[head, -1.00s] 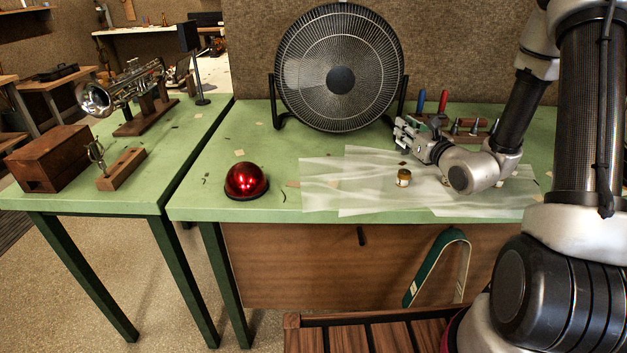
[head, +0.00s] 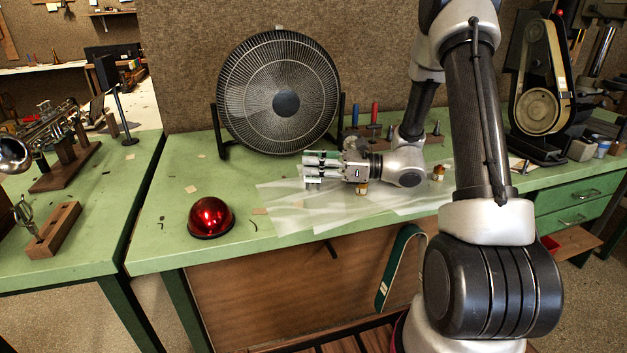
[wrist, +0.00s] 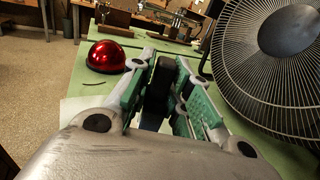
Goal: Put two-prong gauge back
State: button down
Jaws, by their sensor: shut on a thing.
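My gripper (head: 312,168) is over the bench, in front of the fan, with its fingers pointing left. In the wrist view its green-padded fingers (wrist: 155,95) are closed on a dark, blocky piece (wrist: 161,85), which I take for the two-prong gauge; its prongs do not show. Behind my gripper and arm stands a wooden tool rack (head: 352,134) at the back of the bench, partly hidden. A blue handle (head: 354,115) and a red handle (head: 374,112) stand upright at its left end. I cannot tell which place is the gauge's.
The black fan (head: 280,92) stands close behind my gripper. A red dome (head: 210,217) sits to the left, and a small amber jar (head: 362,188) stands just below my wrist. Translucent sheets (head: 290,212) cover the bench middle. A belt machine (head: 540,100) stands right.

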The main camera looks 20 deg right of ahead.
aim_at(314, 181)
notch_tip(314, 181, down, 4)
jog(key=shift+f, duration=0.1)
jog(key=shift+f, duration=0.1)
jog(key=c, duration=1.3)
grip_release()
jog(key=shift+c, duration=0.2)
